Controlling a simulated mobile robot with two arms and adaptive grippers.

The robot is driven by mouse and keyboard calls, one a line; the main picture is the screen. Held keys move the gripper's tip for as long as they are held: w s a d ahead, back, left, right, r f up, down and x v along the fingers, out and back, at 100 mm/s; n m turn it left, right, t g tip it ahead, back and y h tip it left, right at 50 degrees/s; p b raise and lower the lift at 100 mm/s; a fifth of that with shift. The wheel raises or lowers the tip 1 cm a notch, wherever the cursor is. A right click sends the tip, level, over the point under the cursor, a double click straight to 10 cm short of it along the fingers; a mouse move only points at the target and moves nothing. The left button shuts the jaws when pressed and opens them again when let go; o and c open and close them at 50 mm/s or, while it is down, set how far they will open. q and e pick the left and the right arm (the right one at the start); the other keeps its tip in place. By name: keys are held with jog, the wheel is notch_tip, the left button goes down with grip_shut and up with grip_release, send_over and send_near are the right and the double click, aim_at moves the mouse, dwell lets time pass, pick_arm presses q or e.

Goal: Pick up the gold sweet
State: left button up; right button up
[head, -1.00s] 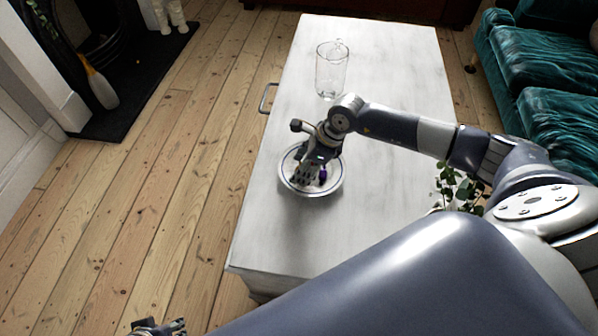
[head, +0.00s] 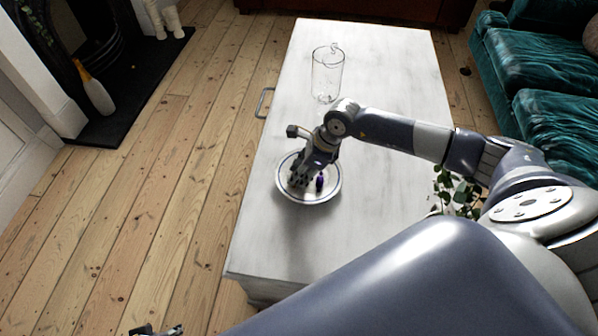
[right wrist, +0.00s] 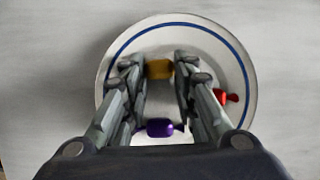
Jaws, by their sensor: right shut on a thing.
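The gold sweet (right wrist: 159,69) lies between the fingertips of my right gripper (right wrist: 158,62), which is shut on it over the plate. In the head view my right gripper (head: 300,180) points down at the plate and hides the gold sweet. A purple sweet (right wrist: 160,128) is on the plate, nearer the palm side in the wrist view; it also shows beside the fingers in the head view (head: 320,182). A red sweet (right wrist: 226,97) lies right of the fingers. Only a bit of my left gripper (head: 156,330) shows at the bottom edge.
The white plate with a blue ring (head: 310,198) stands on a pale wooden table (head: 350,240). A clear glass jar (head: 326,78) stands behind it. A leafy plant (head: 455,190) is at the right, near my arm. A teal sofa (head: 545,120) is beyond.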

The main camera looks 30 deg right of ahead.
notch_tip(320, 180, up, 4)
jog(key=shift+d+f+p, duration=0.1)
jog(key=shift+f+p, duration=0.1)
jog(key=shift+p, duration=0.15)
pick_arm(q)
notch_tip(320, 180, down, 6)
jog(key=shift+f+p, duration=0.15)
jog(key=shift+p, duration=0.3)
pick_arm(e)
jog(key=s+a, duration=0.3)
jog(key=s, duration=0.1)
jog(key=s+a, duration=0.3)
jog(key=s, duration=0.1)
jog(key=s+a+r, duration=0.1)
jog(key=s+a, duration=0.3)
jog(key=shift+s+r, duration=0.1)
jog(key=shift+s, duration=0.15)
pick_arm(q)
jog(key=shift+s, duration=0.1)
pick_arm(e)
jog(key=shift+d, duration=0.1)
